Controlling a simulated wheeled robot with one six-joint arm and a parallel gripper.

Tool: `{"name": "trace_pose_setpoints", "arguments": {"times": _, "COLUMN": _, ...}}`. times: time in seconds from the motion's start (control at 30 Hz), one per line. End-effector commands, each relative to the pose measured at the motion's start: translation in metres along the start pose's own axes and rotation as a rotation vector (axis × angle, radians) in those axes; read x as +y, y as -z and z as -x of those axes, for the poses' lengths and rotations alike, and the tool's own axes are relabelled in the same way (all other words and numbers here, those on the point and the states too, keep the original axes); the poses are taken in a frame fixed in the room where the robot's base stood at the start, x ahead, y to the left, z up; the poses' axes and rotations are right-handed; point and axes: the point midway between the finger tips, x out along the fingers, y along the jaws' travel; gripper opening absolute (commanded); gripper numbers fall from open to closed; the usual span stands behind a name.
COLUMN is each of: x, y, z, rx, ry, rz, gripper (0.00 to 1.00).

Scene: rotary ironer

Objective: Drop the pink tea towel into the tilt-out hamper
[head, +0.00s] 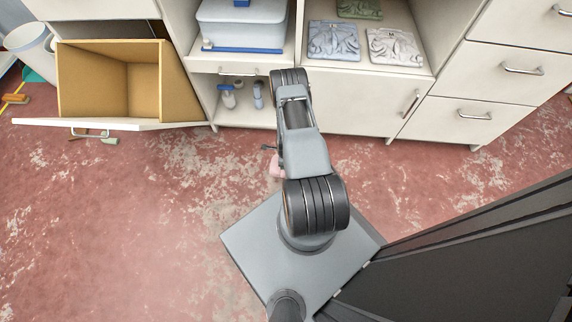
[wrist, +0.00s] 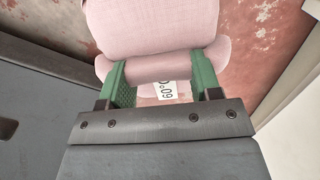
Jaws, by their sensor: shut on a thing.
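The pink tea towel (wrist: 150,28) is held between the green-padded fingers of my gripper (wrist: 160,72) in the wrist view. It is rolled or folded, and a white tag marked 60° shows between the fingers. In the head view only a small pink piece of the towel (head: 275,168) shows, low beside my arm, which hides most of it and the gripper. The tilt-out hamper (head: 84,124) stands open at the left of the cabinet row, its tan inside facing up and looking empty. The towel is to the right of the hamper and apart from it, over the floor side.
A lidded pale container (head: 242,30) sits on the open shelf, with bottles (head: 228,97) below. Folded patterned cloths (head: 334,41) lie in the right compartment. A white bucket (head: 30,48) and brushes are at far left. The red floor (head: 110,220) before the hamper is mostly clear.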

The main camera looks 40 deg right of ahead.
Motion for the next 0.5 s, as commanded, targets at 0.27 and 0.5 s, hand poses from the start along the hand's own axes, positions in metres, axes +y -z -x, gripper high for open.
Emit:
{"name": "trace_pose_setpoints", "arguments": {"times": 0.27, "x": 0.0, "y": 0.0, "z": 0.024, "rx": 0.0, "ry": 0.0, "rz": 0.0, "gripper": 0.33}}
{"name": "trace_pose_setpoints", "arguments": {"times": 0.5, "x": 0.0, "y": 0.0, "z": 0.025, "rx": 0.0, "ry": 0.0, "rz": 0.0, "gripper": 0.33}}
